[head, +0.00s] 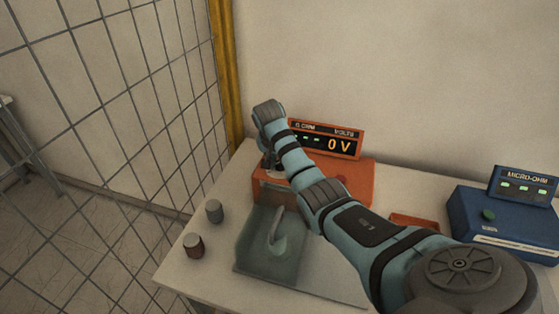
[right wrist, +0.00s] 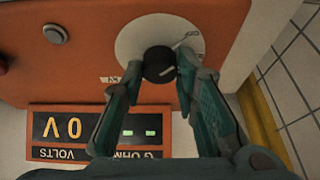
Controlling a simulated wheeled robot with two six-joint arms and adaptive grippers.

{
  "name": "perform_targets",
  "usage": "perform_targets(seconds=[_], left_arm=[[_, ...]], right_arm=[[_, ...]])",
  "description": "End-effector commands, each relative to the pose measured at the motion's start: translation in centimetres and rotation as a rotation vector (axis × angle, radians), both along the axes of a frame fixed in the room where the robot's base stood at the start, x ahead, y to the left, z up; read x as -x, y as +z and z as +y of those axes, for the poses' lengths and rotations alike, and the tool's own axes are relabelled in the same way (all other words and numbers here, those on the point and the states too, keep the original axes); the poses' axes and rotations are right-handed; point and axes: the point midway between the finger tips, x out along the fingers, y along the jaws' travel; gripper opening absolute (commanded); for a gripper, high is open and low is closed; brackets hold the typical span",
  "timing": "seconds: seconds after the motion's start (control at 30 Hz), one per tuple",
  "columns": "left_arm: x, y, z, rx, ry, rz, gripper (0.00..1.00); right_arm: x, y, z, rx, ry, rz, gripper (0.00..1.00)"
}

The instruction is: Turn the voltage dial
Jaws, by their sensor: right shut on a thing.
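The voltage dial (right wrist: 159,64) is a black round knob on a pale disc (right wrist: 140,32) on the top of the orange meter (head: 355,180). In the right wrist view my right gripper (right wrist: 158,70) is shut on the dial, one finger on each side. A light mark shows on the knob. The meter's display (head: 340,144) reads 0 V and stands upright at the back. In the head view my right arm crosses in front of the meter and hides the dial. My left gripper is not in view.
A blue micro-ohm meter (head: 500,222) stands at the right of the table. Two small cylinders, one grey (head: 214,210) and one brown-grey (head: 194,245), stand at left. A wire mesh fence (head: 130,100) borders the left.

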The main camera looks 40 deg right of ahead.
Motion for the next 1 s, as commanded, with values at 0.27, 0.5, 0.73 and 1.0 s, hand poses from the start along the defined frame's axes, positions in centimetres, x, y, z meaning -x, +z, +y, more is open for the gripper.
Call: perform_targets(seconds=[0.27,0.5,0.73,1.0], left_arm=[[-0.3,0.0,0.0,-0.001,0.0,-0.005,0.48],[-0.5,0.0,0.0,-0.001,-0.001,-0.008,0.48],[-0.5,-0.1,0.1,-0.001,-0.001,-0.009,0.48],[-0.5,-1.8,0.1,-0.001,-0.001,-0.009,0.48]], right_arm=[[0.1,-0.1,-0.1,0.002,-0.005,0.004,0.0],[0.1,-0.2,0.0,0.001,-0.067,0.005,0.0],[0.0,-0.2,0.0,0.001,-0.212,0.007,0.0],[-0.1,-0.6,0.0,0.0,-0.433,0.005,0.0]])
